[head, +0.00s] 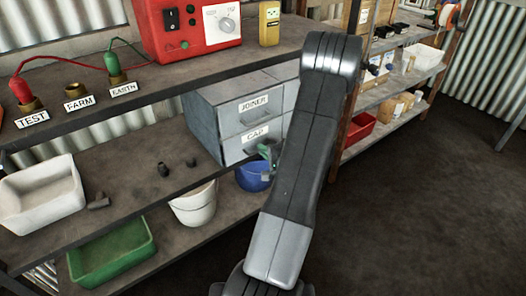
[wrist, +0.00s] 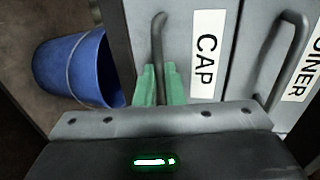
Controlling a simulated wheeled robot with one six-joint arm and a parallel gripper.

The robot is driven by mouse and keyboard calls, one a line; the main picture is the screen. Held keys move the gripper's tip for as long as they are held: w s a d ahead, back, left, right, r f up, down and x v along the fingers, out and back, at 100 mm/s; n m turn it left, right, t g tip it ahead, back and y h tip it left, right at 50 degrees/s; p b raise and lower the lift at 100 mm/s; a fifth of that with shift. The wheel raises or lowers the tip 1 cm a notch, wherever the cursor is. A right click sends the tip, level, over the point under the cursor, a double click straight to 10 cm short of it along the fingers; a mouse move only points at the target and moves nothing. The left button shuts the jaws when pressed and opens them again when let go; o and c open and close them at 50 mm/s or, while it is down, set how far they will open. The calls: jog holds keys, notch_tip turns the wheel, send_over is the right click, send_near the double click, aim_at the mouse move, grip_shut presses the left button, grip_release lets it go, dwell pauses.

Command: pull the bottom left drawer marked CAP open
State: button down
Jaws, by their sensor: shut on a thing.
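The grey drawer cabinet (head: 203,125) stands on the shelf in the head view. Its left column shows a drawer marked JOINER (head: 253,112) above the drawer marked CAP (head: 240,146). The CAP front looks flush with the one above. In the wrist view, turned on its side, the CAP drawer (wrist: 190,75) has a dark bar handle (wrist: 158,35). My gripper (wrist: 158,78) has its green fingers on either side of this handle and is shut on it. In the head view my gripper (head: 268,153) is at the CAP front; my arm hides the cabinet's right part.
A blue bucket (head: 252,178) sits just below the CAP drawer, and also shows in the wrist view (wrist: 78,68). A white bucket (head: 194,205), green tray (head: 112,252) and white bin (head: 42,195) are to the left. Open floor (head: 430,200) lies at right.

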jog(key=f+b+v, duration=0.1)
jog(key=b+v, duration=0.2)
jog(key=v, duration=0.5)
jog(key=f+b+v, duration=0.2)
jog(key=b+v, duration=0.2)
jog(key=v, duration=0.5)
jog(key=shift+s+d+f, duration=0.25)
jog(key=shift+s+d, duration=0.1)
jog(key=shift+s, duration=0.2)
jog(key=c, duration=1.5)
grip_release()
jog(key=shift+c, duration=0.2)
jog(key=p+v, duration=0.2)
jog(key=v, duration=1.1)
jog(key=shift+s+d+p, duration=0.2)
jog(key=shift+s+p, duration=0.1)
jog(key=shift+p, duration=0.1)
jog(key=b+x, duration=0.2)
jog(key=x, duration=1.2)
jog(key=shift+b, duration=0.4)
jog(key=shift+r, duration=0.1)
